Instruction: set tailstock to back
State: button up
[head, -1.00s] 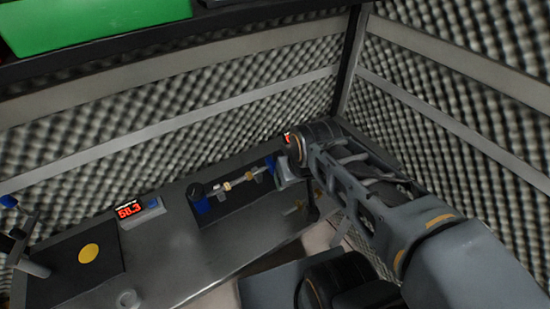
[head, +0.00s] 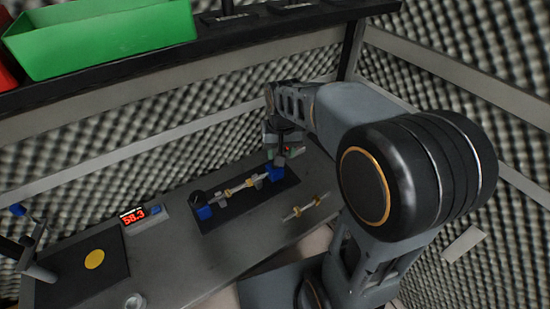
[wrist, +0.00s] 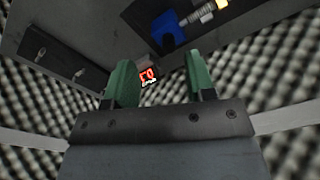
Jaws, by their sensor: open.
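A small lathe-like fixture lies on a dark base plate (head: 225,212) on the bench. A shaft with yellowish parts (head: 238,188) runs between a blue block (head: 204,212) at its left end and another blue block (head: 275,173) at its right end, which looks like the tailstock. My gripper (head: 284,154) is above and close to this right end. In the wrist view my gripper (wrist: 161,80) is open, its two green fingers apart and nothing between them. The right-end blue block (wrist: 167,28) is beyond the fingertips there, apart from them. The tailstock's exact setting is too small to tell.
A loose shaft (head: 306,206) lies on the bench right of the base plate. A red-digit display (head: 132,215) and a dark pad with a yellow disc (head: 94,259) are to the left. A shelf with a green bin (head: 100,38) hangs above. Foam walls close the back and right.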

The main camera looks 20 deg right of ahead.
jog(key=r+m, duration=0.1)
jog(key=m, duration=0.1)
send_over(273, 170)
jog(key=d, duration=0.1)
jog(key=shift+w+r+m, duration=0.55)
jog(key=shift+r+m, duration=0.05)
jog(key=shift+m, duration=0.4)
jog(key=shift+g, duration=0.3)
notch_tip(273, 170, down, 13)
jog(key=shift+r+p, duration=0.1)
jog(key=shift+p, duration=0.4)
grip_shut()
